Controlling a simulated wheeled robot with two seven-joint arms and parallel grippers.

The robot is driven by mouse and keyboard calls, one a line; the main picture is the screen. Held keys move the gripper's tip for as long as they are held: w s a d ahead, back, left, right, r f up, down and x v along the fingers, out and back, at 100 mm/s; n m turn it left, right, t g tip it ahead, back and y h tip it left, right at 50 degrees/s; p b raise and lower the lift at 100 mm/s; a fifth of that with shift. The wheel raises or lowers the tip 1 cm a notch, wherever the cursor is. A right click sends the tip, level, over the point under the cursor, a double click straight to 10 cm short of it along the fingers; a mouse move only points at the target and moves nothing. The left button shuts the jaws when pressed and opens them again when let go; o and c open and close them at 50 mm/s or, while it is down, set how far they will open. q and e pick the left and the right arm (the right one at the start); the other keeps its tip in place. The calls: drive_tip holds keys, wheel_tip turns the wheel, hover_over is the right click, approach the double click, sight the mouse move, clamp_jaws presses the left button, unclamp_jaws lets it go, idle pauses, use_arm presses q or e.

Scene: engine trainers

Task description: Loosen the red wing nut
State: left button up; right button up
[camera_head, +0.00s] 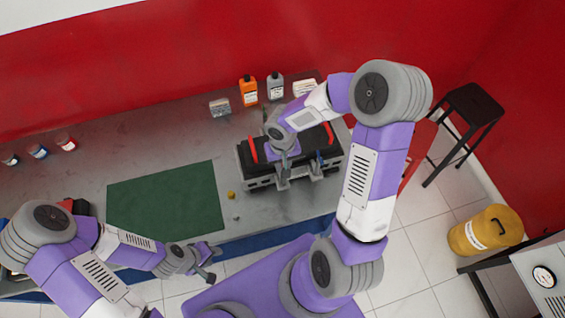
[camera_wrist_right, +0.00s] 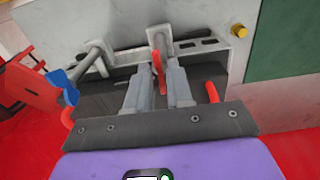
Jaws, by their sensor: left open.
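The red wing nut (camera_wrist_right: 158,62) shows edge-on in the right wrist view, in front of a grey bracket (camera_wrist_right: 160,42). My right gripper (camera_wrist_right: 160,80) has its two grey fingers apart, with the nut between or just beyond their tips. I cannot tell whether they touch it. In the head view my right gripper (camera_head: 284,165) is over the front of the black trainer box (camera_head: 243,156) and hides the red nut. A blue wing nut (camera_wrist_right: 62,86) is to the left in the wrist view. My left gripper (camera_head: 208,262) is open and empty at the bench's front edge.
Red handles (camera_wrist_right: 212,92) stand close beside my right fingers. A green mat (camera_head: 165,200) and a small yellow piece (camera_head: 231,195) lie left of the trainer. Bottles (camera_head: 248,90) stand behind it. A black stool (camera_head: 470,110) is at the right.

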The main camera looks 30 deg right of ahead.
clamp_jaws()
drive_tip(key=n, duration=0.8)
drive_tip(key=shift+n, duration=0.3)
drive_tip(key=n, duration=0.4)
drive_tip(key=shift+r+p, duration=0.1)
drive_tip(key=shift+p, duration=0.25)
drive_tip(key=n+p, duration=0.1)
drive_tip(key=n, duration=0.4)
drive_tip(key=o, duration=0.5)
unclamp_jaws()
